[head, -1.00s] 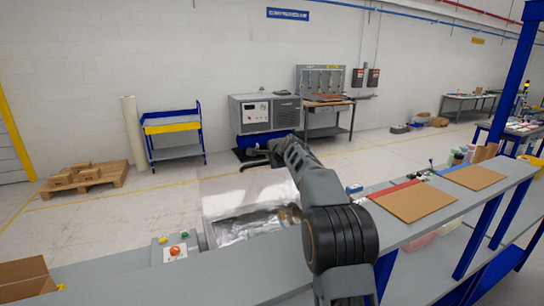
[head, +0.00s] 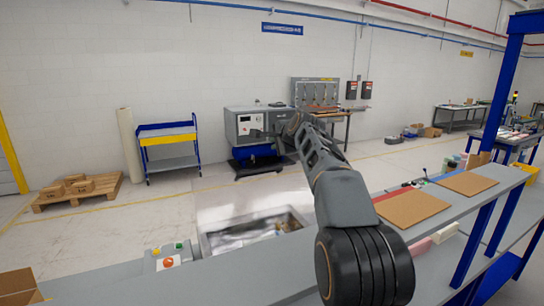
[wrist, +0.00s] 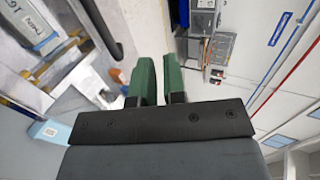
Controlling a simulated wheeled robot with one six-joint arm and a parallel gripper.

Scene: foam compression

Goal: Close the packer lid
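The packer (head: 204,243) is set in the grey bench, a metal-rimmed opening with crinkled shiny film inside. A faint pale, glossy area shows around its back edge in the head view; I cannot clearly make out the lid or its angle. My arm reaches from the lower right past the packer's right side. My gripper (head: 268,136) is small and dark at its far end, high in the picture and apart from the packer's rim. In the wrist view its two green fingers (wrist: 159,82) stand close together with a narrow gap. Nothing shows between them.
A control box with a red button (head: 168,262) is left of the packer. Brown boards (head: 411,206) lie on the bench to the right. An open carton (head: 18,284) is at the lower left. A grey machine (head: 257,124) stands by the wall beyond clear floor.

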